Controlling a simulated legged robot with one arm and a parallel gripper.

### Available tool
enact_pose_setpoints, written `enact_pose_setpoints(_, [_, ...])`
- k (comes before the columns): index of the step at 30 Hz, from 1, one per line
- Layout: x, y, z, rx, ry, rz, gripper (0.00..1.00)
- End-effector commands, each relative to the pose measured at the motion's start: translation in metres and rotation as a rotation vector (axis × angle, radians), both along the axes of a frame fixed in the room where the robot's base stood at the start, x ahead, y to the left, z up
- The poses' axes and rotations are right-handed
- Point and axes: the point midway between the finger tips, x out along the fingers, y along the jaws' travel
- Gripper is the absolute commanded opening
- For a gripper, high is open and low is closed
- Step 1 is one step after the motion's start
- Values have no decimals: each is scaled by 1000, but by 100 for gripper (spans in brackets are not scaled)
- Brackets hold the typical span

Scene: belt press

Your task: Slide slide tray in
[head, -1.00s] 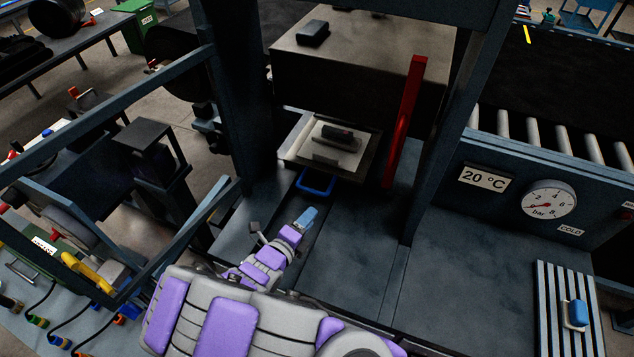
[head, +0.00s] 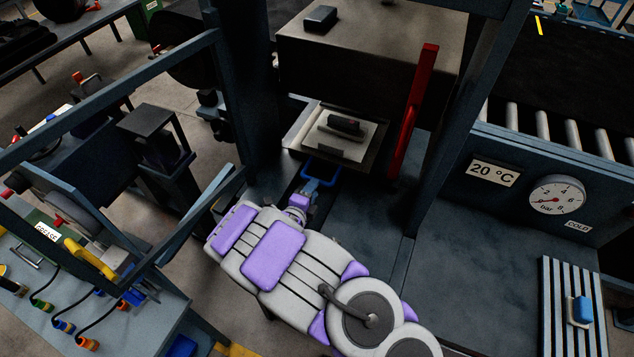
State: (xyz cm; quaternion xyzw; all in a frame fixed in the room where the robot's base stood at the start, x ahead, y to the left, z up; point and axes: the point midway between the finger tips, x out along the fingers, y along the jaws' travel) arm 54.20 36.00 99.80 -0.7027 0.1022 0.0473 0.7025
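The slide tray (head: 294,136) is a light plate under the dark press block, between the press posts. A pale square piece with a dark block (head: 346,123) lies on it. Its blue loop handle (head: 335,181) sticks out at the front edge. My gripper (head: 311,187) is at the left side of the blue handle, very close to it or touching it; I cannot tell which. The fingers are small and partly hidden by my wrist, so their opening does not show.
A red lever (head: 411,120) stands upright right of the tray. The press block (head: 366,50) hangs above it. A pressure gauge (head: 557,195) and a slatted rack (head: 556,292) with a blue-handled item are at the right. The dark bench surface between is clear.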

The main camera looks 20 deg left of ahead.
Motion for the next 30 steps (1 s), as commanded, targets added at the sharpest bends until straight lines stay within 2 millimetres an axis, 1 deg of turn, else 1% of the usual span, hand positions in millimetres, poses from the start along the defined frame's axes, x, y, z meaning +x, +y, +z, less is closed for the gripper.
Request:
enact_pose_setpoints(1, [10, -4, -3, 3, 1, -6, 38])
enact_pose_setpoints(3, [21, -5, -4, 3, -1, -5, 38])
enact_pose_setpoints(6, [34, -5, -6, 6, -2, -3, 38])
enact_pose_setpoints(9, [42, -4, -7, 4, -2, -2, 38])
enact_pose_setpoints(13, [48, -3, -10, -1, -2, -2, 38])
enact_pose_setpoints(21, [48, -3, -10, -2, -2, -1, 38])
enact_pose_setpoints(30, [48, -5, -9, 2, -1, -1, 10])
